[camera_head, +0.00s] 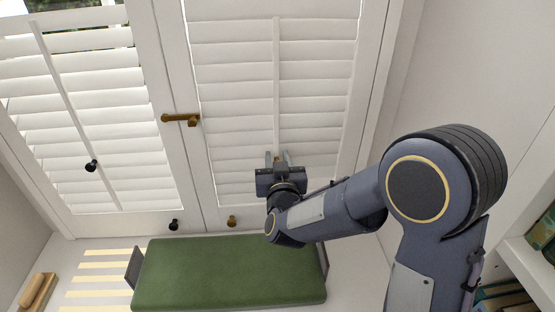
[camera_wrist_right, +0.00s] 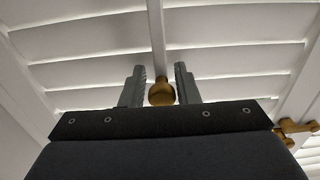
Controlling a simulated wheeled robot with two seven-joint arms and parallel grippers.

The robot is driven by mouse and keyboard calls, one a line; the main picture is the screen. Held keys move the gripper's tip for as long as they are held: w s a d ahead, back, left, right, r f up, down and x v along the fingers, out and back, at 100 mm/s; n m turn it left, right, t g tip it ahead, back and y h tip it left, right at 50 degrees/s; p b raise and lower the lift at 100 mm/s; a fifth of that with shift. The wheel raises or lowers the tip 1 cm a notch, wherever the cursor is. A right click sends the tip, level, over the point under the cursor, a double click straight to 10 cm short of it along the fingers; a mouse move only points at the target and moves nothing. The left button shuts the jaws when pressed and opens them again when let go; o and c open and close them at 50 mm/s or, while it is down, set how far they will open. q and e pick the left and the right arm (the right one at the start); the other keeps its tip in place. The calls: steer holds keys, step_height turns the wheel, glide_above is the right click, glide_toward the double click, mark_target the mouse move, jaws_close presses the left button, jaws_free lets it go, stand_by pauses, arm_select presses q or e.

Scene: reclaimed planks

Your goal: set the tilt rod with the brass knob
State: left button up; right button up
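The right shutter panel has a white tilt rod (camera_head: 276,85) running down the middle of its slats. A brass knob (camera_wrist_right: 161,92) sits on this rod, and it shows small between the fingers in the head view (camera_head: 281,157). My right gripper (camera_head: 277,157) is at the knob, with its fingers pointing toward the shutter. In the right wrist view the fingers (camera_wrist_right: 160,78) are apart, one on each side of the knob; I cannot tell whether either touches it. The slats around the rod look nearly closed. My left gripper is not in view.
The left panel has its own rod (camera_head: 56,65) with a black knob (camera_head: 91,166). A brass latch (camera_head: 181,119) lies across the middle frame. A black knob (camera_head: 174,224) and a brass knob (camera_head: 232,221) sit on the bottom rails. A green bench (camera_head: 230,270) stands below.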

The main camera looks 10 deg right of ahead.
mark_target(277, 137)
jaws_close()
step_height(277, 137, up, 3)
steer(key=shift+f+p, duration=0.1)
steer(key=shift+p, duration=0.7)
steer(key=shift+f, duration=0.15)
steer(key=shift+o, duration=1.8)
jaws_free()
